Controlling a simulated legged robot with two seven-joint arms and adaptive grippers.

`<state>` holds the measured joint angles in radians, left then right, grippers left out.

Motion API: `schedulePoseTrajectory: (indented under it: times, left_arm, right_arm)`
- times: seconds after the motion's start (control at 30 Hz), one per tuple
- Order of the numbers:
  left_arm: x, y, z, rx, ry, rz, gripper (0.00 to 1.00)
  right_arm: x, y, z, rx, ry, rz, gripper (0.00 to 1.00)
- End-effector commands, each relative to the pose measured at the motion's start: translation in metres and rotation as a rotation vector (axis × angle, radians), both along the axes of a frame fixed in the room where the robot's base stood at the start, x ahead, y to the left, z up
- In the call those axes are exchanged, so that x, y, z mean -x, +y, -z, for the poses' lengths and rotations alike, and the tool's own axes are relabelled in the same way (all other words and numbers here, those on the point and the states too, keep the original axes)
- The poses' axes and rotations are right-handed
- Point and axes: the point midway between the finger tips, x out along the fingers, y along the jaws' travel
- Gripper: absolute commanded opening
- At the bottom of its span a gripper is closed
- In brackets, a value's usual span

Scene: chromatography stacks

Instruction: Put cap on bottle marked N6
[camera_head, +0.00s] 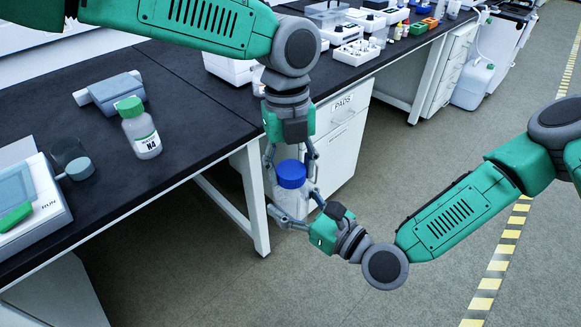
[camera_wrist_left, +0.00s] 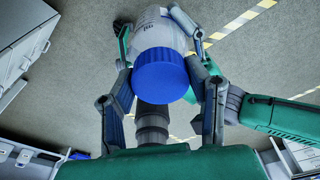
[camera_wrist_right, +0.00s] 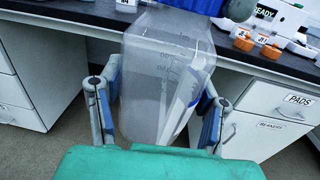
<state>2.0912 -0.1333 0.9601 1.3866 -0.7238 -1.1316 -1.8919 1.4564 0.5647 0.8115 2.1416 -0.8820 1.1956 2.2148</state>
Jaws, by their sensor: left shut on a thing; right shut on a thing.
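A blue cap (camera_head: 291,174) sits at the top of a clear bottle held in the air beyond the bench's front edge. In the left wrist view the cap (camera_wrist_left: 161,75) lies between my left fingers, in line with the bottle (camera_wrist_left: 158,32). My left gripper (camera_head: 290,162) comes from above and is shut on the cap. My right gripper (camera_head: 294,204) comes from below and is shut on the bottle body (camera_wrist_right: 165,75), which looks upright with graduation marks. Whether the cap is fully seated, and what the bottle's label reads, I cannot tell.
A balance-like device (camera_head: 30,215) and a grey device (camera_head: 112,93) are nearby. A white drawer cabinet (camera_head: 342,140) is behind my grippers. Open floor lies to the right.

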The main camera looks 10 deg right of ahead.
Motion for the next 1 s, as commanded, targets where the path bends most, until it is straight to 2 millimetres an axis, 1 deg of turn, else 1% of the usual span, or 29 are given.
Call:
schedulePoseTrajectory:
  times: [0.1,0.4,0.5,0.6,0.7,1.0]
  left_arm:
    - [-0.0031,-0.0006,-0.0009,0.001,-0.007,0.277,0.22]
    - [-0.0034,-0.0018,-0.0006,0.002,-0.008,0.935,0.22]
    - [0.0024,-0.0042,0.0029,0.017,0.010,1.155,0.22]
    - [0.0028,-0.0046,0.0027,0.021,0.009,1.263,0.22]
    - [0.0005,-0.0039,0.0010,0.016,0.000,1.320,0.22]
    - [-0.0017,-0.0041,-0.0009,0.007,-0.008,1.343,0.22]
  right_arm:
    - [0.0020,0.0010,-0.0001,0.001,-0.001,-0.005,0.00]
    - [0.0029,0.0020,-0.0001,0.000,0.000,-0.008,0.00]
    - [0.0031,0.0023,-0.0001,0.001,0.001,-0.009,0.00]
    - [0.0029,0.0028,-0.0001,0.001,0.000,-0.010,0.00]
    - [0.0028,0.0034,-0.0005,0.001,-0.001,-0.010,0.00]
    - [0.0037,0.0033,-0.0008,-0.001,-0.001,-0.012,0.00]
